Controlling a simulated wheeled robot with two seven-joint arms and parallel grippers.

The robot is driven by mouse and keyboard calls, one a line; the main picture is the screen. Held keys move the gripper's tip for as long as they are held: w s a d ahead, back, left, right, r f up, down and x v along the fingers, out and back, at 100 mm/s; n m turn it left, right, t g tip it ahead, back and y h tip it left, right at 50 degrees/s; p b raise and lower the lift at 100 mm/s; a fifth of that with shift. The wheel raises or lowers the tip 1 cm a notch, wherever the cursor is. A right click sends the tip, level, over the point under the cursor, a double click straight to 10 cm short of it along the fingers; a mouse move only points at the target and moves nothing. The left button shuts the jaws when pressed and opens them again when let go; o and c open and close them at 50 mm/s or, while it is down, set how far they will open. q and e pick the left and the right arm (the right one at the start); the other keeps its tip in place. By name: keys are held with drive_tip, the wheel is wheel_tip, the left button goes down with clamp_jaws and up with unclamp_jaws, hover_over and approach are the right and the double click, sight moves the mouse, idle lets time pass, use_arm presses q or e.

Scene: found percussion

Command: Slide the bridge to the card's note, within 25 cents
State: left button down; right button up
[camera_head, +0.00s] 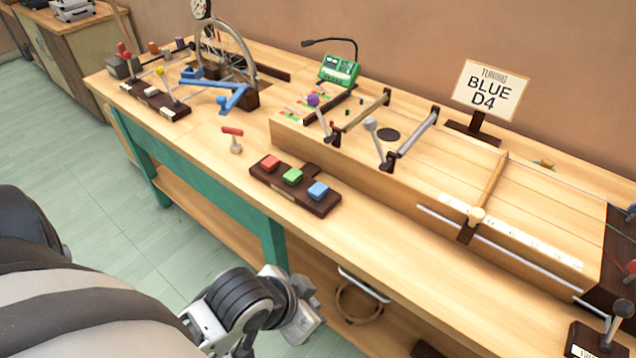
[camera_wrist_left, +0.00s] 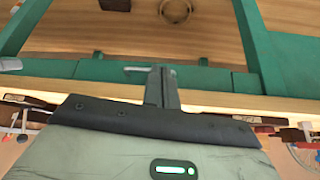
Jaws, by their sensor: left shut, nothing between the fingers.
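The card (camera_head: 487,91) reads "TUNING BLUE D4" and stands in a dark holder behind the long wooden soundbox (camera_head: 420,185). A metal rail (camera_head: 500,237) runs along the box's front side below the knob. My left gripper (camera_head: 303,291) is at the bench's front edge, low and well left of the bridge. Its fingers are shut and empty, also in the left wrist view (camera_wrist_left: 162,88). My right gripper is not in view.
A dark block with red, green and blue buttons (camera_head: 293,177) lies in front of the soundbox. Two mallet-like levers (camera_head: 378,140) stand over the box's left part. A green device (camera_head: 339,70) and a blue-armed wheel mechanism (camera_head: 222,92) are farther back. Bare bench lies right of the buttons.

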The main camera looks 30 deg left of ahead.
use_arm(q)
drive_tip(key=w+a+r+m+t+h, duration=0.1)
drive_tip(key=w+a+r+m, duration=0.5)
drive_tip(key=m, duration=0.8)
drive_tip(key=w+a+r+m+t+h, duration=0.1)
drive_tip(key=w+a+r+m, duration=0.5)
drive_tip(key=w+r+m, duration=0.4)
drive_tip(key=w+m, duration=0.3)
drive_tip(key=m, duration=0.1)
drive_tip(key=shift+w+a, duration=0.15)
drive_tip(key=shift+w, duration=0.1)
